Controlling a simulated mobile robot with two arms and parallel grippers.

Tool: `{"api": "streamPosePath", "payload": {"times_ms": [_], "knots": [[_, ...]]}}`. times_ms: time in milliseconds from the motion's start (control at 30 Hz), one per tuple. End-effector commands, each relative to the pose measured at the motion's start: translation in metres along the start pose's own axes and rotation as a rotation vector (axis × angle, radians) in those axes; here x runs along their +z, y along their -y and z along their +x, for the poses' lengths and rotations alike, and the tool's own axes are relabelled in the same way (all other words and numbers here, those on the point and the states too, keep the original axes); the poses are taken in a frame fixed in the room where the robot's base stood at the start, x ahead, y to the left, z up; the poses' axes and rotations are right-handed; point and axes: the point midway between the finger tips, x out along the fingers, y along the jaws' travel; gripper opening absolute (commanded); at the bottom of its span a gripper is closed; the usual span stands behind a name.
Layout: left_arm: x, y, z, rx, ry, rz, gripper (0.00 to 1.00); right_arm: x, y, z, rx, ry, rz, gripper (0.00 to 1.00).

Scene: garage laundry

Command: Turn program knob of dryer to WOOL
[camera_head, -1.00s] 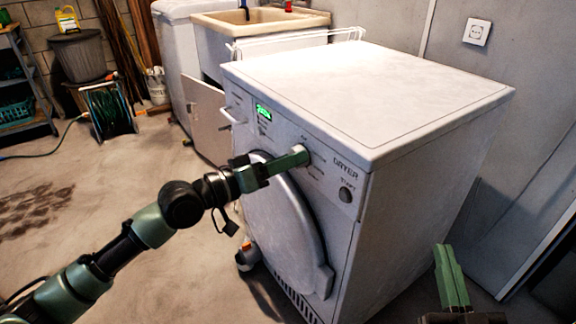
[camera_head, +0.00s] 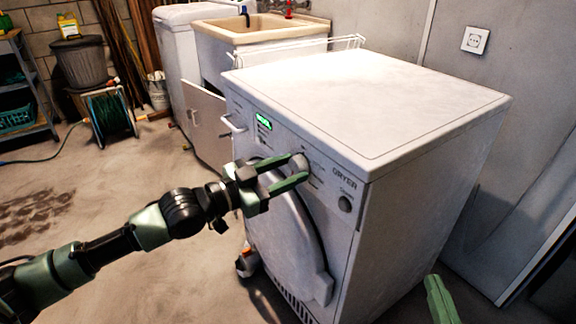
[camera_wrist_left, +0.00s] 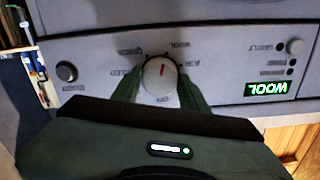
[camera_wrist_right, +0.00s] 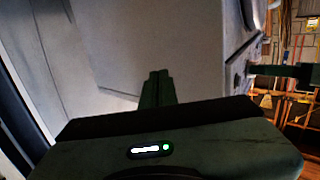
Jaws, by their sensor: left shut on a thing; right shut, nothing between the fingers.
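The white dryer (camera_head: 365,95) stands in the middle of the head view, with the program knob (camera_head: 299,162) on its front panel. My left gripper (camera_head: 297,170) is shut on this knob, with a green finger on either side. The left wrist view shows the round knob (camera_wrist_left: 160,76) and its red pointer mark between the fingers. Labels ring the knob, and the view looks upside down. The lit green display (camera_wrist_left: 267,89) reads WOOL. My right gripper (camera_head: 440,298) is low at the right, shut and empty; its closed fingers also show in the right wrist view (camera_wrist_right: 156,88).
A smaller start knob (camera_head: 345,204) is on the dryer's panel near its right corner. The round dryer door (camera_head: 285,228) is below my left gripper. A sink (camera_head: 262,30) stands behind the dryer. Floor to the left is mostly clear.

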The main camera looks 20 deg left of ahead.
Motion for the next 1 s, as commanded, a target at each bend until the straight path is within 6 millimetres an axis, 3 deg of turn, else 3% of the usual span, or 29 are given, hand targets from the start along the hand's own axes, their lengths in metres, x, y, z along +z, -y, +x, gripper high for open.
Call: {"api": "streamPosePath", "payload": {"times_ms": [300, 767, 800, 867, 1000], "knots": [[0.002, -0.001, 0.0, 0.002, 0.005, 0.096, 0.03, 0.033, -0.005, -0.007, 0.011, 0.175, -0.002, 0.0], [0.003, -0.001, 0.0, 0.002, 0.005, 0.109, 0.03, 0.038, -0.005, -0.009, 0.012, 0.199, -0.003, 0.0], [0.003, -0.001, 0.0, 0.002, 0.005, 0.109, 0.46, 0.038, -0.005, -0.009, 0.012, 0.199, -0.002, 0.0], [0.003, -0.001, 0.0, 0.002, 0.005, 0.109, 0.63, 0.038, -0.005, -0.009, 0.012, 0.199, -0.002, 0.0], [0.002, -0.001, 0.0, 0.001, 0.003, 0.109, 0.65, 0.038, -0.006, -0.009, 0.013, 0.198, -0.002, 0.0]]}}
